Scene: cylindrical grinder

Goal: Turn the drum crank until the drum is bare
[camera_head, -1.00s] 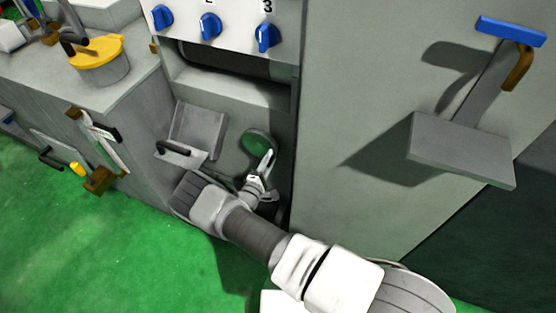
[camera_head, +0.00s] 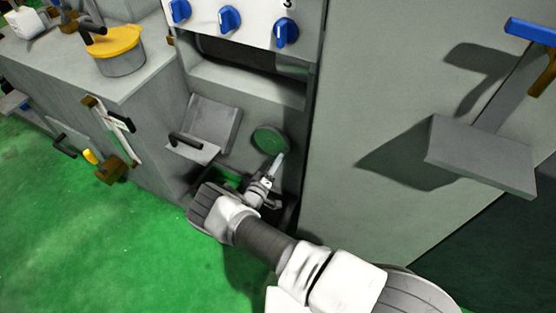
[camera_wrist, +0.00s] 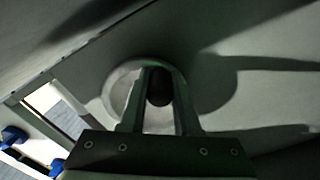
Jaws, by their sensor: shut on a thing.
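The drum crank shows as a round green disc (camera_head: 269,140) low in the recess of the grey machine in the head view. My gripper (camera_head: 280,157) is at the disc's lower right edge, reaching in from below. In the wrist view the crank's face is a pale round disc (camera_wrist: 122,88), and a dark knob (camera_wrist: 160,92) stands between my two fingers. The gripper (camera_wrist: 160,75) is shut on this knob. The knob is hidden in the head view. The drum itself cannot be made out clearly.
A grey hinged flap with a black handle (camera_head: 192,143) is left of the disc. Blue knobs (camera_head: 229,18) line the panel above. A grey ledge (camera_head: 480,155) juts from the right wall. A yellow-lidded pot (camera_head: 117,50) stands on the left cabinet. Green floor is open at lower left.

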